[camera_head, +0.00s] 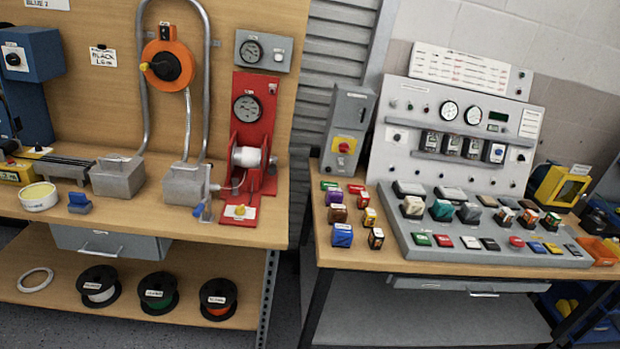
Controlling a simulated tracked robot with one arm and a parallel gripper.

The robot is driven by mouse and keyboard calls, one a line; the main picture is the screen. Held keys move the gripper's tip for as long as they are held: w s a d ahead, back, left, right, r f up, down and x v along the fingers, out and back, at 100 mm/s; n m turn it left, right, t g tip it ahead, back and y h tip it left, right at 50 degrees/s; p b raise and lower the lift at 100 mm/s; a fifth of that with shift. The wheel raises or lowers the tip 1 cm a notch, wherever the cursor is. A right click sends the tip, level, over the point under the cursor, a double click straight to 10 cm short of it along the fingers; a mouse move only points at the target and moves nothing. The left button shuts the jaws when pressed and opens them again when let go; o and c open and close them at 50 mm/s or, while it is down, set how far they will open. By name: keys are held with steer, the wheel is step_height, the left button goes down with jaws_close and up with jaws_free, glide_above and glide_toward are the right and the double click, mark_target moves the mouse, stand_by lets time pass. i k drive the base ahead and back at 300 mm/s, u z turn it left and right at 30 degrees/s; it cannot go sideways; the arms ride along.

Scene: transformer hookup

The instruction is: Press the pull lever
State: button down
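A red upright stand (252,130) with a round gauge and a white drum is on the left bench. A small lever with a blue-grey grip (203,210) hangs at the bench's front edge, just left of the stand's base; it may be the pull lever, but no label confirms it. A yellow knob (240,210) sits on a plate on the red base. My gripper is not in view, so its state and its distance from the lever do not show.
Grey metal blocks (118,176) and an orange reel (168,66) are left of the stand. A gap separates this bench from the right bench, which holds a grey control panel (455,150) and several small coloured blocks. Cable spools (158,292) lie on the lower shelf.

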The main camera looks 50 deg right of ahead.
mark_target(273, 165)
steer(key=k, duration=0.3)
steer(key=z, duration=0.45)
steer(key=i, duration=1.95)
